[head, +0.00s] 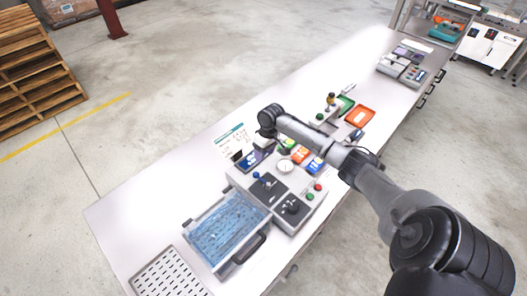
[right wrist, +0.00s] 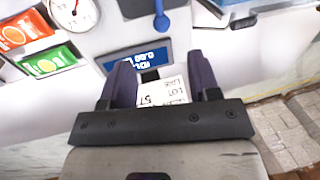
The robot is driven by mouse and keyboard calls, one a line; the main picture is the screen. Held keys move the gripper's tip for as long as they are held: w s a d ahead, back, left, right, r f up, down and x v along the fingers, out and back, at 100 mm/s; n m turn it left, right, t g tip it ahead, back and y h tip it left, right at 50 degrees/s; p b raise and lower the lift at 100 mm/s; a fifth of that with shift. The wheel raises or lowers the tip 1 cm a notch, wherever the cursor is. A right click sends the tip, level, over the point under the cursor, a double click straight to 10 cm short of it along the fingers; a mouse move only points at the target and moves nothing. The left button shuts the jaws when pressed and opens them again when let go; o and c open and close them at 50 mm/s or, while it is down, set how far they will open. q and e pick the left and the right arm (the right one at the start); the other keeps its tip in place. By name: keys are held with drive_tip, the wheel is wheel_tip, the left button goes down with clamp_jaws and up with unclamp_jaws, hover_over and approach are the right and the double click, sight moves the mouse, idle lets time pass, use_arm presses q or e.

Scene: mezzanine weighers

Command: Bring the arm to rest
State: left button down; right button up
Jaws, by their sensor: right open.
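My right arm (head: 375,183) reaches in from the lower right over the long white bench (head: 150,195). Its dark wrist end (head: 268,117) is above the weighing station. In the right wrist view my right gripper (right wrist: 160,78) has its two dark fingers apart. A white label with printed text, partly legible as "LOT" and "57" (right wrist: 162,93), shows between the fingers; nothing is seen held. A blue digital display (right wrist: 137,57) lies just beyond the fingertips. My left gripper is not in view.
A grey control console (head: 275,190) with levers and buttons stands under the arm. A blue-lined tray (head: 268,235) and a perforated plate (head: 170,275) are in front. A round dial (head: 285,166), an orange tray (head: 360,116) and grey devices (head: 402,68) stand farther along.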

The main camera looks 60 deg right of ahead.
idle(0.4)
drive_tip(key=w+a+r+n+t+h, duration=0.3)
drive_tip(key=w+r+h, duration=0.15)
drive_tip(key=r, duration=0.35)
drive_tip(key=s+a+r+n+t+h+p, duration=0.1)
drive_tip(key=s+a+r+t, duration=0.1)
drive_tip(key=a, duration=0.5)
drive_tip(key=s+a+r+n+t+p, duration=0.1)
drive_tip(key=a+r+n+t, duration=0.15)
drive_tip(key=a, duration=0.35)
drive_tip(key=s+a+m+y+p, duration=0.15)
drive_tip(key=s+a+p, duration=0.25)
drive_tip(key=s+a, duration=0.8)
drive_tip(key=s+a+f+g+y+p, duration=0.1)
drive_tip(key=s+a+f+g, duration=0.1)
drive_tip(key=s, duration=0.5)
drive_tip(key=s+a+f+g+y+p, duration=0.1)
drive_tip(key=s+a+f+g+p, duration=0.1)
drive_tip(key=s, duration=0.5)
drive_tip(key=shift+s+a+f+m, duration=0.15)
drive_tip(key=shift+a+f+m, duration=0.2)
drive_tip(key=shift+f, duration=0.2)
